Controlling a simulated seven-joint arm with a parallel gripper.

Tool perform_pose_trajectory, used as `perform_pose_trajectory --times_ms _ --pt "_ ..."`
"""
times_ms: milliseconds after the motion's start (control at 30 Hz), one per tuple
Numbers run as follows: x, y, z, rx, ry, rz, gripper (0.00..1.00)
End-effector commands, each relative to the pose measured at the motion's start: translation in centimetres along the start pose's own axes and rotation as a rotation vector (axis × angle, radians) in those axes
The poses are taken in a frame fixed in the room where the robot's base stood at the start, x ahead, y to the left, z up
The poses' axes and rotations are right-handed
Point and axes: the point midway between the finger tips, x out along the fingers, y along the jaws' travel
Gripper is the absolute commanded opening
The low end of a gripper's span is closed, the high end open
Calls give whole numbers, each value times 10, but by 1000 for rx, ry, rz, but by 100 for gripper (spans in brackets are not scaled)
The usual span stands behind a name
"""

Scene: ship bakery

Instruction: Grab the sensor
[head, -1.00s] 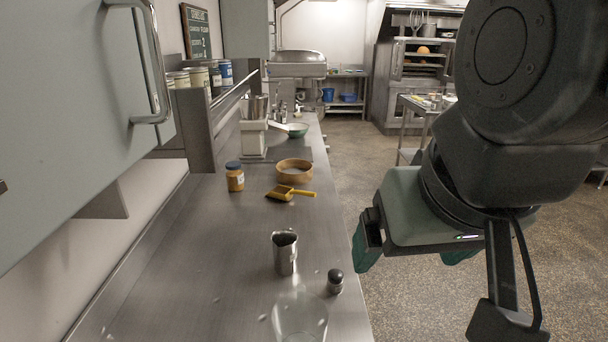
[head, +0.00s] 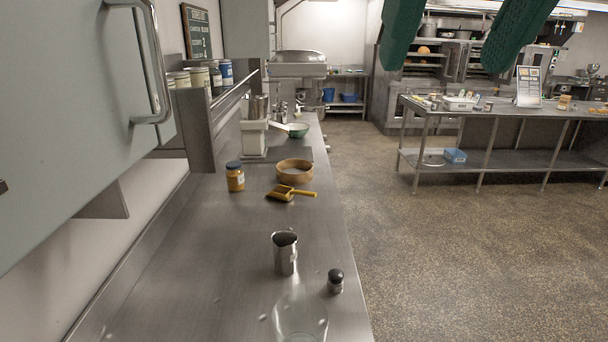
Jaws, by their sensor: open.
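My gripper (head: 443,68) shows at the top right, its two green fingers hanging down from the upper edge. They are spread wide apart and empty, over the aisle and away from the left counter. I cannot tell which thing is the sensor. A small dark-topped cylinder (head: 335,281) stands upright near the right edge of the steel counter (head: 205,260). A metal pitcher (head: 285,255) stands just behind it on the left, and a clear glass vessel (head: 301,318) is in front at the bottom edge.
A yellow scoop (head: 290,193), a round wooden sieve (head: 295,170) and an amber jar (head: 235,178) sit farther back. A green bowl (head: 298,130) is beyond. A steel table (head: 500,112) with several small items and a display board (head: 528,86) stands right. The aisle floor is clear.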

Motion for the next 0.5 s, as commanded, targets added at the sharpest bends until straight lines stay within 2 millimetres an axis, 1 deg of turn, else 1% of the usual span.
perform_pose_trajectory --times_ms 33,200,267,300,367,400,467,500 --pt "-17 0 -11 0 3 0 76" --pt "-65 1 -37 0 2 0 76" --pt "-47 -13 -57 122 -44 -55 76" --pt "-38 -21 -71 204 -68 -93 76" --pt "-24 -32 -91 329 -107 -151 76" --pt "-14 -38 -105 417 -138 -194 76" --pt "1 -45 -128 560 -193 -261 76" --pt "12 -48 -143 662 -235 -309 76"
